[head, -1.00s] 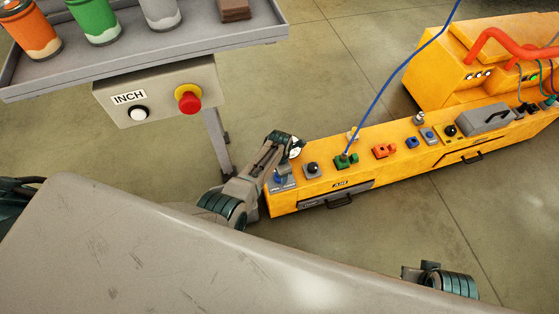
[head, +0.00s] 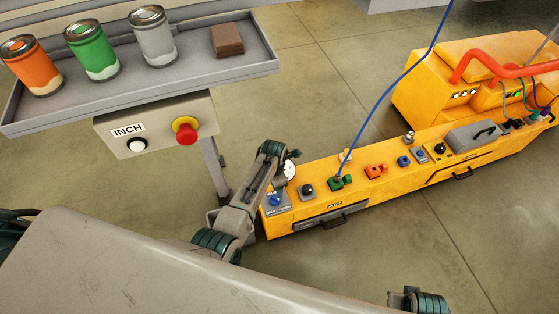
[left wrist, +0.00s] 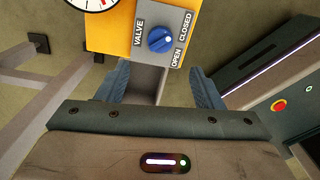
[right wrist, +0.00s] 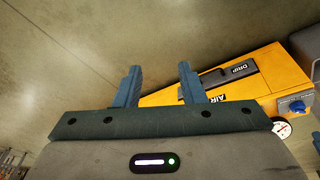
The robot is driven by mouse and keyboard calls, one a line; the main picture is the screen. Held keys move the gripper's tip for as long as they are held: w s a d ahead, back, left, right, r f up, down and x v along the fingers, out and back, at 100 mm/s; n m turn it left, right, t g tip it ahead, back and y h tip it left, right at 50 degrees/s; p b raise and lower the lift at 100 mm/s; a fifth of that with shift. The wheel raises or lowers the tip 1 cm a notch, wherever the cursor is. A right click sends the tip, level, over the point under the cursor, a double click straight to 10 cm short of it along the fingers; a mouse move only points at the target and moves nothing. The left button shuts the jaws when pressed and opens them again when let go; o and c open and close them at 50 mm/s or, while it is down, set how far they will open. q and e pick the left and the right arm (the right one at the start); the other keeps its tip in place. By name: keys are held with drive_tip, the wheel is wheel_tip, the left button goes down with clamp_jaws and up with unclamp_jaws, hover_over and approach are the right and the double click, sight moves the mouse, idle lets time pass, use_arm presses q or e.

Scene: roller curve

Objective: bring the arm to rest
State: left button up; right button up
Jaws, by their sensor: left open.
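My left arm rises in the middle of the head view, and its gripper (head: 272,150) is near the left end of the orange machine, beside the white gauge (head: 290,172). Its fingers are hard to make out there. In the left wrist view the left gripper (left wrist: 160,84) is open, with nothing between its fingers. The blue valve knob (left wrist: 160,40) is just beyond the fingertips, on a grey plate marked VALVE, OPEN and CLOSED. My right arm shows only partly at the bottom right of the head view. In the right wrist view its gripper (right wrist: 160,70) is open and empty.
The orange machine (head: 400,185) carries several knobs, a blue hose (head: 400,75) and a red pipe (head: 500,65). A grey tray (head: 195,75) holds three cans and a brown block. Below it is the INCH box (head: 155,120) with a red button (head: 186,132).

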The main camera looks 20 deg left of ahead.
use_arm(q)
drive_tip(key=s+a+f+m+p, duration=0.2)
drive_tip(key=s+a+f+m, duration=0.2)
drive_tip(key=s+f+m, duration=0.45)
drive_tip(key=s+a+f+m+p, duration=0.3)
drive_tip(key=s+m, duration=0.2)
drive_tip(key=s, duration=0.6)
drive_tip(key=s+a+f+m+p, duration=0.1)
drive_tip(key=s+a+m, duration=0.2)
drive_tip(key=s+m, duration=0.3)
drive_tip(key=s+a+f+m+t+p, duration=0.1)
drive_tip(key=s+a+m, duration=0.3)
drive_tip(key=s, duration=1.2)
drive_tip(key=f+m+p, duration=0.1)
drive_tip(key=m, duration=0.2)
drive_tip(key=shift+s+f+y, duration=0.15)
drive_tip(key=shift+s+y, duration=0.1)
drive_tip(key=shift+y, duration=0.15)
use_arm(e)
drive_tip(key=s+d+f, duration=0.1)
drive_tip(key=s+f, duration=0.5)
drive_tip(key=f, duration=0.3)
drive_tip(key=s+d+f+g, duration=0.1)
drive_tip(key=s+f, duration=0.6)
drive_tip(key=f, duration=0.3)
drive_tip(key=shift+d+f, duration=0.2)
drive_tip(key=shift+f, duration=0.1)
